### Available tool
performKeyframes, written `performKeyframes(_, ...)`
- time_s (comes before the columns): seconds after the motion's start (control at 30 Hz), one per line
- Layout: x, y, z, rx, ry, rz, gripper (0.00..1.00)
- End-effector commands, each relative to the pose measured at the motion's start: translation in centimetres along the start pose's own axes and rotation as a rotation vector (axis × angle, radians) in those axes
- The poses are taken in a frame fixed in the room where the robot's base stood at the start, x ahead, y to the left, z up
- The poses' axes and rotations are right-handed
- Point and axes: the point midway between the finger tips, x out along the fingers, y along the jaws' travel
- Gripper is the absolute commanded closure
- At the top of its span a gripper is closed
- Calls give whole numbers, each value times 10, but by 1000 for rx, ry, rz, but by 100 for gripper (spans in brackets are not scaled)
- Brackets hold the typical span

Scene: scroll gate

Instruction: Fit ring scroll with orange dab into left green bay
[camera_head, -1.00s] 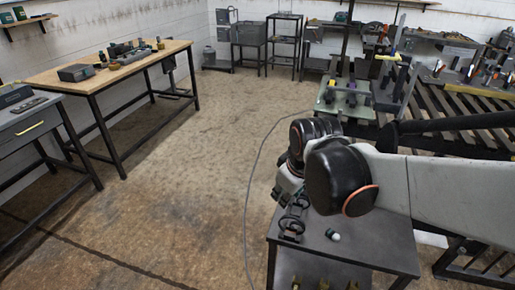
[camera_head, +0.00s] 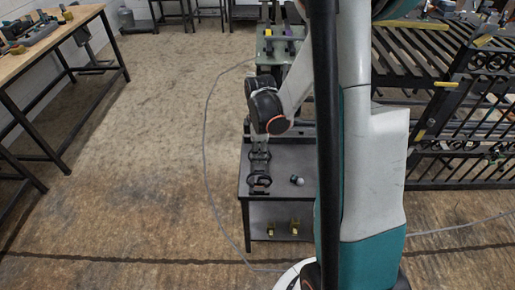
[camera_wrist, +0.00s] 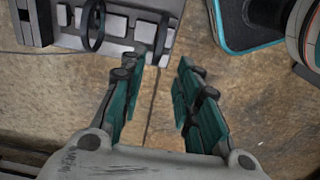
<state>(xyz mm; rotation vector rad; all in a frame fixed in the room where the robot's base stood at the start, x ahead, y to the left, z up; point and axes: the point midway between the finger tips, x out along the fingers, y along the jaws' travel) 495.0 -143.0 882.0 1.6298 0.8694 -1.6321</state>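My gripper (camera_wrist: 158,65) is open and empty in the wrist view, its teal-padded fingers apart above bare brown floor. In the head view my arm hides much of the middle, and I cannot make out the gripper clearly. Dark curled pieces (camera_head: 259,182) lie on the left side of a small dark table (camera_head: 312,160). They are too small to tell whether one is the ring scroll, and no orange dab can be made out on them. No left green bay can be identified in either view.
A small white-and-dark round item (camera_head: 297,180) lies on the small table, with yellow pieces (camera_head: 270,229) on its lower shelf. A pale green stand (camera_head: 280,42) is behind. A black gate-like rack (camera_head: 460,130) is right. Open floor (camera_head: 150,150) lies left.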

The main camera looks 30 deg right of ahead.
Motion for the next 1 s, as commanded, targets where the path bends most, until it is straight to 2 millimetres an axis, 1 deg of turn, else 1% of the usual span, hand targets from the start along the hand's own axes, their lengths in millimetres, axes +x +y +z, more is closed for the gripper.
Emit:
performKeyframes(0.03,6,0,0,0,0,0,70)
performKeyframes(0.8,90,0,0,2,0,2,70)
performKeyframes(1.0,104,0,0,2,0,2,70)
